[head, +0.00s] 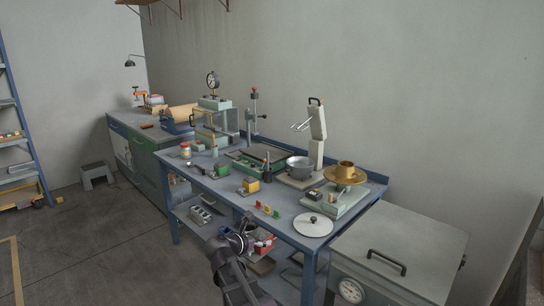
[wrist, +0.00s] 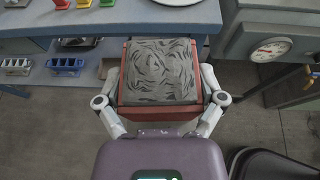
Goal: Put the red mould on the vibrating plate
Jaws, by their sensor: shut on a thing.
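The red mould (wrist: 160,73) is a square box with red walls, filled nearly level with grey, swirl-marked mix. My gripper (wrist: 160,105) is shut on it, with one finger along each side, and holds it level in front of the bench edge. In the head view the mould (head: 265,243) shows partly behind my gripper (head: 249,240), below the bench top. A low green-framed unit with a flat dark top (head: 258,158) lies towards the back of the bench; it looks like the vibrating plate, but I cannot be sure.
A metal bowl (head: 299,167), a brass-topped table unit (head: 345,174), a white round lid (head: 313,225) and small coloured blocks (head: 266,209) stand on the bench (head: 215,187). A grey chest with a dial (head: 398,252) adjoins its right end. Gang moulds (wrist: 65,66) sit on the lower shelf.

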